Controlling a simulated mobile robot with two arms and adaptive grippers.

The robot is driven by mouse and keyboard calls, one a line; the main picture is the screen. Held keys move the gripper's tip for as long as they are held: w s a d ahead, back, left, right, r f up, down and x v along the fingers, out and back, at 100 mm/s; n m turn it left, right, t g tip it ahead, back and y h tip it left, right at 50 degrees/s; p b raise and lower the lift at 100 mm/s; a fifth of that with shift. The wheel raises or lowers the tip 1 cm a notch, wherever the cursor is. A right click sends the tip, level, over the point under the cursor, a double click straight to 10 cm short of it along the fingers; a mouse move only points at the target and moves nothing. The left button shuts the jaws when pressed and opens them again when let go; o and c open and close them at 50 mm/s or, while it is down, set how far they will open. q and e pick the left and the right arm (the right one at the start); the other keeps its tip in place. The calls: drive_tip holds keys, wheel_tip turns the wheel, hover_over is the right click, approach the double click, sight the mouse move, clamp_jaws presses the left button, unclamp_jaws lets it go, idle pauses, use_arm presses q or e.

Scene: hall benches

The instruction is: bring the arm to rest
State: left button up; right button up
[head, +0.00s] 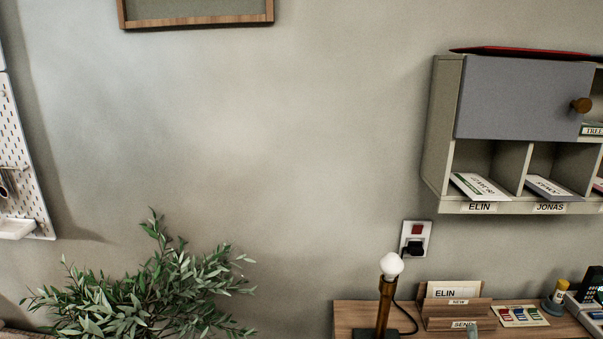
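Neither of my arms and neither gripper can be made out in the head view. The view faces a plain grey-green wall (270,130), with the top of a wooden bench (355,315) at the bottom right. I cannot tell from this how either arm is posed or whether a gripper holds anything.
A wall cabinet (525,97) with a grey door and labelled pigeonholes hangs at the right. On the bench stand a lamp (385,295) with a white bulb and a letter holder (453,313). A leafy plant (140,295) is at the lower left, a pegboard (22,170) farther left.

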drive_tip(key=s+a+f+m+g+y, duration=0.1)
drive_tip(key=s+a+f+m+g, duration=0.3)
drive_tip(key=s+f+m+g, duration=0.7)
drive_tip(key=s+a+f+m+g+y, duration=0.35)
drive_tip(key=s+a+m+y, duration=0.25)
drive_tip(key=s+a+m, duration=0.7)
drive_tip(key=s+d+f+n+g, duration=0.1)
drive_tip(key=s+f+n, duration=0.2)
drive_tip(key=f, duration=2.4)
drive_tip(key=s+d+f+g, duration=0.1)
drive_tip(key=s+d+f, duration=0.2)
drive_tip(key=s+f, duration=1.3)
drive_tip(key=shift+s, duration=0.6)
